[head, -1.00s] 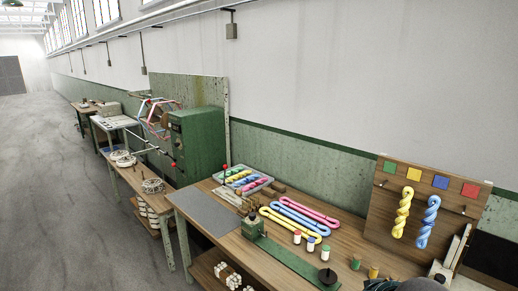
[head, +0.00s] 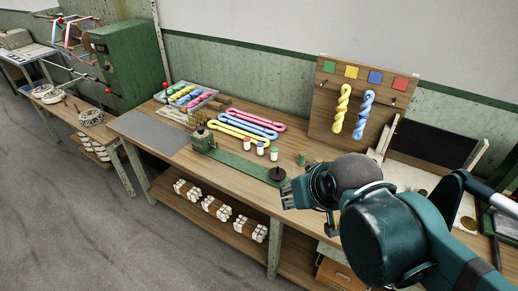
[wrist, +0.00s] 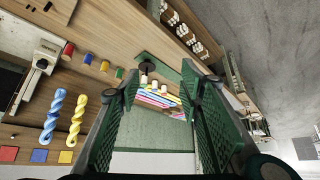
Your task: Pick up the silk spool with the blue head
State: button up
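Three small white spools with coloured heads stand upright in a row on the wooden bench. The spool with the blue head (head: 260,149) is the middle one, between the red-headed spool (head: 247,144) and the green-headed spool (head: 274,154). My gripper (head: 288,195) is at the bench's front edge, right of and nearer than the spools, apart from them. In the wrist view my gripper (wrist: 159,76) is open and empty. The white spools show small between its fingers there, head colours hard to tell.
A green strip (head: 236,163) with a dark round disc (head: 277,174) lies in front of the spools. Yellow, blue and pink skeins (head: 248,127) lie behind them. A board with hanging twisted skeins (head: 326,115) stands at the back. A grey mat (head: 152,134) lies left.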

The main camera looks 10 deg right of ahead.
jog(key=shift+c, duration=1.2)
jog(key=w+r+n+g, duration=0.1)
jog(key=w+r+n, duration=0.2)
jog(key=w, duration=0.4)
jog(key=w+r+n+g, duration=0.1)
jog(key=w+r+n, duration=0.1)
jog(key=w, duration=0.6)
jog(key=n+g+p, duration=0.3)
jog(key=n+g, duration=0.2)
jog(key=n, duration=0.8)
send_over(260, 144)
notch_tip(260, 144, down, 24)
jog(key=shift+s+f, duration=0.15)
jog(key=shift+f, duration=0.35)
